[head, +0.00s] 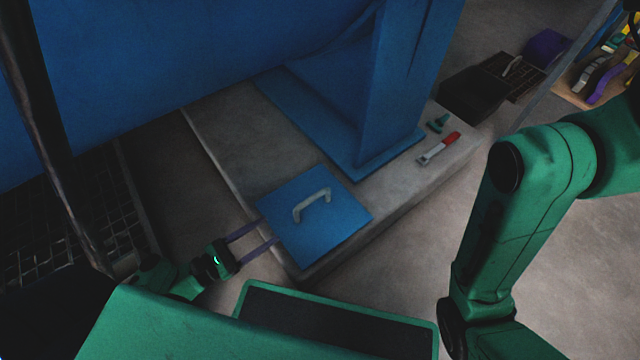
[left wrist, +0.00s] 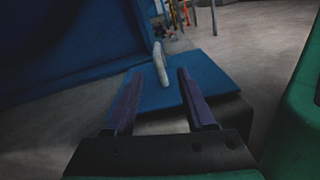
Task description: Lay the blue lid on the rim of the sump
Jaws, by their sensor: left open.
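The blue lid (head: 315,240) is a flat square plate with a pale grey arched handle (head: 312,203). It lies on the near end of the concrete plinth. In the left wrist view the lid (left wrist: 205,85) lies beyond the fingers and its handle (left wrist: 161,64) stands between their tips. My left gripper (head: 269,231) is open and empty, its purple fingers at the lid's left edge, apart from the handle. A dark, box-like opening (head: 473,97) at the upper right may be the sump; its rim is hard to make out. My right gripper is out of view.
A blue support leg (head: 395,90) stands on the concrete plinth (head: 225,130) behind the lid. A red-and-grey tool (head: 438,149) and a small green part (head: 437,123) lie on the plinth's right end. A grating (head: 518,72) lies beside the dark opening. The floor at right is mostly clear.

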